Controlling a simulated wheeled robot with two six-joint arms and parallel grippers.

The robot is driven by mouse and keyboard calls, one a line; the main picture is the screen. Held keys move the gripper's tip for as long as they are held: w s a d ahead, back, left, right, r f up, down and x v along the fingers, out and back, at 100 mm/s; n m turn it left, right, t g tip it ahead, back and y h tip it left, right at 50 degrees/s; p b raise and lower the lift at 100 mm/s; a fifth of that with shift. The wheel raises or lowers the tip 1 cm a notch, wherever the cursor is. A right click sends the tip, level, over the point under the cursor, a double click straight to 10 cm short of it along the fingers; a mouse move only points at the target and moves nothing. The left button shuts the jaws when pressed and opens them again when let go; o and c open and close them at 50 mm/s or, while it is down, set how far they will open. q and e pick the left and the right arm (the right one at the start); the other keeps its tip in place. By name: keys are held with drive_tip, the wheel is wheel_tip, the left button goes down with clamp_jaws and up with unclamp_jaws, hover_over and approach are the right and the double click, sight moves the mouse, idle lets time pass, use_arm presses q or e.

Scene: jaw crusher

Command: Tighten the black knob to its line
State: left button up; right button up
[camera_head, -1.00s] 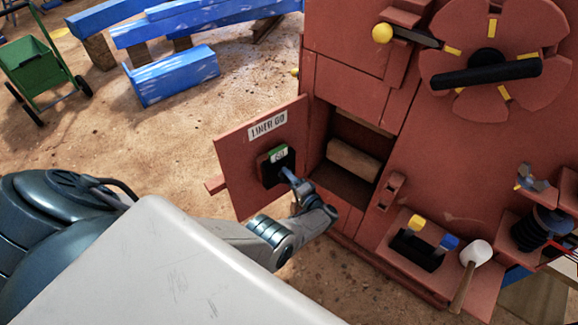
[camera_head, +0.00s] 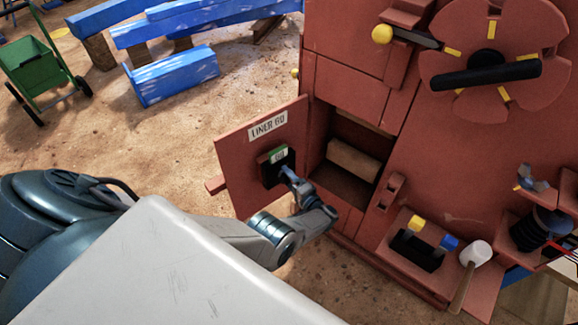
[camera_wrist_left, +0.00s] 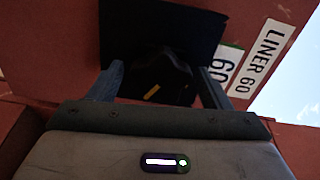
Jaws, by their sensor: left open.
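The black knob (camera_wrist_left: 158,72) is on a black plate (camera_wrist_left: 125,28) on the open red door (camera_head: 238,160). In the wrist view it is dark, with a yellow mark (camera_wrist_left: 152,91) on its near side. Its matching line on the plate cannot be made out. My left gripper (camera_wrist_left: 160,78) is open, with one finger on each side of the knob; whether they touch it cannot be told. In the head view my left gripper (camera_head: 287,173) reaches the black plate and hides the knob. My right gripper is not in view.
The door bears a "LINER 60" label (camera_head: 268,125) and a green-edged tag (camera_head: 278,154). Right of it is an open compartment with a wooden block (camera_head: 354,160). A black-barred handwheel (camera_head: 487,72), a yellow ball lever (camera_head: 382,34) and a mallet (camera_head: 476,254) are farther right.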

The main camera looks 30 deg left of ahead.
use_arm(q)
drive_tip(key=v, duration=1)
drive_tip(key=shift+s+d, duration=0.25)
drive_tip(key=shift+d, duration=0.1)
